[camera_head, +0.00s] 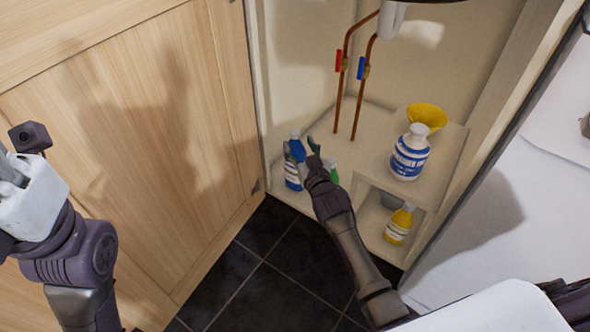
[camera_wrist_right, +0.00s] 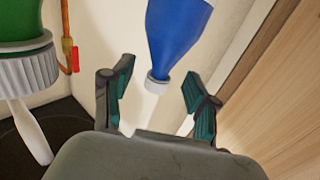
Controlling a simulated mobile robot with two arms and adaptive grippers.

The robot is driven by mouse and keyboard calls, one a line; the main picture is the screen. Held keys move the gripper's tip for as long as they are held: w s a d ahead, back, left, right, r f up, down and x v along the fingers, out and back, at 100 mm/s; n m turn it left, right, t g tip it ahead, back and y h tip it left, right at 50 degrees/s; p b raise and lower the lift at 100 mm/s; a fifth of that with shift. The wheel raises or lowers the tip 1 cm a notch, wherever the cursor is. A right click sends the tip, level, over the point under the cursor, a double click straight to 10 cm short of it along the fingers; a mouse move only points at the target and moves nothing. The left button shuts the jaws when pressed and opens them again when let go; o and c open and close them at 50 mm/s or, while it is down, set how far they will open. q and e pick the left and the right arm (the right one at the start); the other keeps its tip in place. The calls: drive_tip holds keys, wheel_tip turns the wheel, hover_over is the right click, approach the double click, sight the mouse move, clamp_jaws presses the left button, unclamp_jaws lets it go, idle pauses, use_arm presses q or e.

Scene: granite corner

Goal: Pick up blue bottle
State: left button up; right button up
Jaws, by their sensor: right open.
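My right gripper (camera_head: 299,148) is at the bottle's upper right in the head view, fingers spread. In the wrist view the right gripper (camera_wrist_right: 158,90) is open and empty, and touching cannot be made out. My left arm shows at the left edge, its fingers out of frame.
A green bottle (camera_head: 331,170) stands close beside my right gripper; it looms left in the wrist view (camera_wrist_right: 25,45). A white-blue bottle (camera_head: 409,155) and yellow bowl (camera_head: 427,116) occupy the shelf (camera_head: 447,150), with a yellow bottle (camera_head: 399,223) below. Copper pipes (camera_head: 362,100) rise behind.

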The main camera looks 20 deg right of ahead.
sight(297, 142)
drive_tip(key=w+b, duration=0.1)
drive_tip(key=w, duration=0.2)
drive_tip(key=shift+w+a, duration=0.15)
clamp_jaws()
drive_tip(key=shift+r, duration=0.1)
idle(0.4)
